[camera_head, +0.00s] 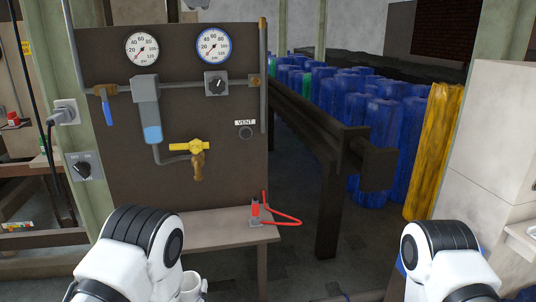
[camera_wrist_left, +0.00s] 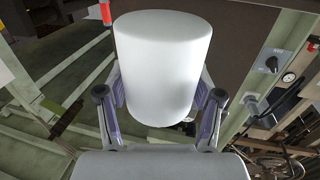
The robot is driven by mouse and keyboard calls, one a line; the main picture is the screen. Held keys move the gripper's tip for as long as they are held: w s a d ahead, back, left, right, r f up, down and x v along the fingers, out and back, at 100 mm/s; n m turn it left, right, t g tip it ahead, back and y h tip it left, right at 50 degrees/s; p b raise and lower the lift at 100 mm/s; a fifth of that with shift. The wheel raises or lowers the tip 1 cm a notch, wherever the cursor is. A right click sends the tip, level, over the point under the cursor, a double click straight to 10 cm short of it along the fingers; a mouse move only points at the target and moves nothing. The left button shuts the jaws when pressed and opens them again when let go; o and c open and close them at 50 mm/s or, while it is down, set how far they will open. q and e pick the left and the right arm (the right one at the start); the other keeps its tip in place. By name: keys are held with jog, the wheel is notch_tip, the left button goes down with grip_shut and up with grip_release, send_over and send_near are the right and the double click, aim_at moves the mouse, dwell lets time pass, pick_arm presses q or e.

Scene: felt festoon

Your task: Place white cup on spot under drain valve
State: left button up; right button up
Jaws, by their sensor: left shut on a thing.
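The white cup (camera_wrist_left: 163,65) fills the middle of the left wrist view, between the two fingers of my left gripper (camera_wrist_left: 160,108), which is shut on it. In the head view, part of the white cup (camera_head: 191,288) shows low down beside my left forearm, in front of the bench. The drain valve (camera_head: 197,162) is a brass spout with a yellow handle on the brown panel. Under it is the bench top (camera_head: 205,231), bare below the spout; no marked spot is visible there. My right arm shows at lower right, but its gripper is out of view.
A small device with a red lever (camera_head: 262,215) sits at the bench's right end. A dark rail (camera_head: 330,150) and blue rolls (camera_head: 378,135) stand to the right.

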pick_arm(q)
jog(key=s+r+p, duration=0.4)
jog(key=r+p, duration=0.1)
jog(key=r, duration=0.4)
jog(key=shift+s+r, duration=0.15)
jog(key=shift+r, duration=0.15)
pick_arm(e)
notch_tip(320, 180, up, 7)
jog(key=shift+r, duration=0.2)
